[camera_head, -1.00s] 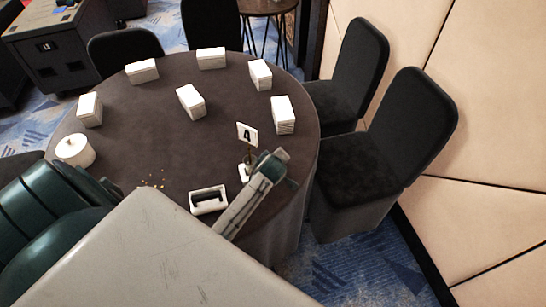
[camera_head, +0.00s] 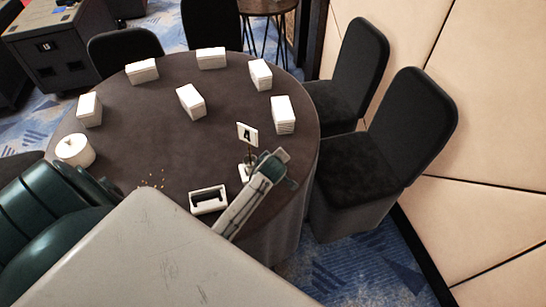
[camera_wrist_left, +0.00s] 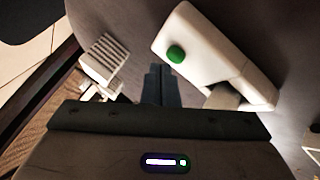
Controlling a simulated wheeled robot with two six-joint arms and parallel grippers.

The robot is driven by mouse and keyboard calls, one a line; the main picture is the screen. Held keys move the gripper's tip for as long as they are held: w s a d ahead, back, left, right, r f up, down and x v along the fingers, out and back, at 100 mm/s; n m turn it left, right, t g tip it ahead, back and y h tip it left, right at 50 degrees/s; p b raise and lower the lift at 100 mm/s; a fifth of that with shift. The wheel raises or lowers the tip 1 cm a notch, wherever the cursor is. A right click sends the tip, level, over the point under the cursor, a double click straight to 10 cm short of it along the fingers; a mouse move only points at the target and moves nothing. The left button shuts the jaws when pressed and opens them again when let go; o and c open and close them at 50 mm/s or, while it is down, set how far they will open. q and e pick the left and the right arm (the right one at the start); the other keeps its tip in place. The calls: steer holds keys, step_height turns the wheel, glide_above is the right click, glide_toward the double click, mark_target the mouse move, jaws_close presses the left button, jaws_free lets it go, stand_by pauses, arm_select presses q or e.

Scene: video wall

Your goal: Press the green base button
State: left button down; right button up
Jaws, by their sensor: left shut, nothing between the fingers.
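The green button (camera_wrist_left: 176,54) sits near one end of a long white base (camera_wrist_left: 212,52), right of centre in the left wrist view. My left gripper (camera_wrist_left: 160,72) is shut and empty. Its fingertips are just left of the white base and below the button in the picture; I cannot tell their height above it. In the head view a white device with a dark recess (camera_head: 208,200) lies near the table's front edge, but no green shows on it.
The round dark table (camera_head: 140,120) carries several white card stacks (camera_head: 191,102), a white round container (camera_head: 75,150) and a number 4 stand (camera_head: 247,134). A ridged white object (camera_wrist_left: 104,58) is left of my fingers. Black chairs (camera_head: 405,135) stand at the right.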

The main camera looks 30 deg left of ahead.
stand_by(0.5)
arm_select(q)
steer(key=shift+f, duration=0.15)
steer(key=shift+f, duration=0.3)
stand_by(0.4)
steer(key=shift+r+p, duration=0.3)
steer(key=shift+r, duration=0.15)
